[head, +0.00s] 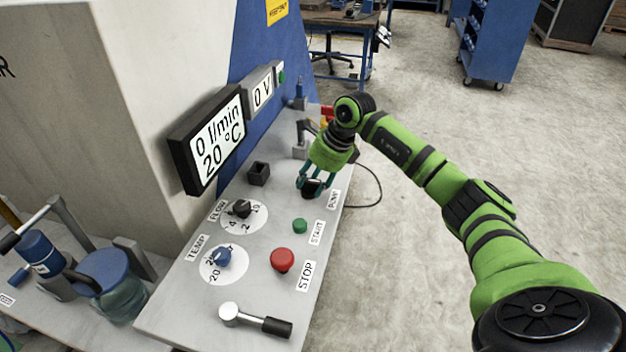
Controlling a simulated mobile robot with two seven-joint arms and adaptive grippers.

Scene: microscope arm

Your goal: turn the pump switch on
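The pump switch (312,189) is a small dark knob on the pale sloping control panel, beside the label PUMP (334,199). My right gripper (314,182) points down at it from above, with its teal fingers on either side of the knob. The fingers hide much of the switch, so its setting cannot be read. I cannot tell whether the fingers press on it or only surround it. My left gripper is not in view. The display (216,143) reads 0 l/min and 20 °C, and the smaller display (262,93) reads 0 V.
A blue-lidded vessel (103,270) stands at left. Floor at right is open.

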